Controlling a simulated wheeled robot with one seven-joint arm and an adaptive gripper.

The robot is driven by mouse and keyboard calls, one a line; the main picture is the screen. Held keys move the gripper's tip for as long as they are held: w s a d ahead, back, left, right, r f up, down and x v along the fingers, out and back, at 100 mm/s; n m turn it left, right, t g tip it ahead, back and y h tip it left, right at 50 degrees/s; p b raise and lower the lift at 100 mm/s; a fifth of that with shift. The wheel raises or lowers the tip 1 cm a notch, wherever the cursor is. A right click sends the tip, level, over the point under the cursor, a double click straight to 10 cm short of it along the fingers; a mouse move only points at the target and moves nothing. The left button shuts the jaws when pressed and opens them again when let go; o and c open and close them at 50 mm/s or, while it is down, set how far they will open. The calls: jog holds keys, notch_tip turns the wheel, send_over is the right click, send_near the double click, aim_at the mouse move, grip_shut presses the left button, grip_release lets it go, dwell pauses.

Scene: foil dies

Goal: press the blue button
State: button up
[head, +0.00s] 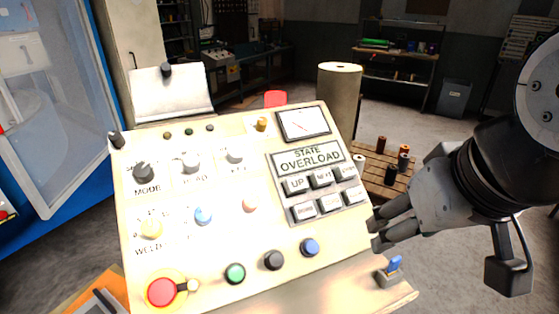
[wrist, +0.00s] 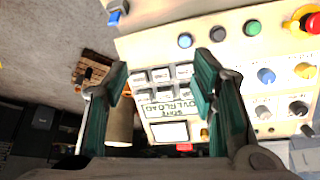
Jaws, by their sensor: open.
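The blue button (head: 309,247) is the rightmost of three round buttons along the lower part of the sloped cream control panel (head: 190,262). It also shows in the wrist view (wrist: 185,40), near the panel's edge, unobstructed. My gripper (head: 380,228) is to the right of the panel in the head view, apart from the blue button. In the wrist view my gripper (wrist: 160,75) has its two green-sided fingers spread, with the grey keypad showing between them. It is open and empty.
Beside the blue button are a black button (head: 273,260) and a green button (head: 235,273). A red emergency button (head: 161,292) sits lower left, a blue knob (head: 203,215) higher up. A blue-topped switch (head: 395,264) stands at the lower right. The display (head: 309,158) reads "STATE OVERLOAD".

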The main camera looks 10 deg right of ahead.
grip_shut()
dwell(1.2)
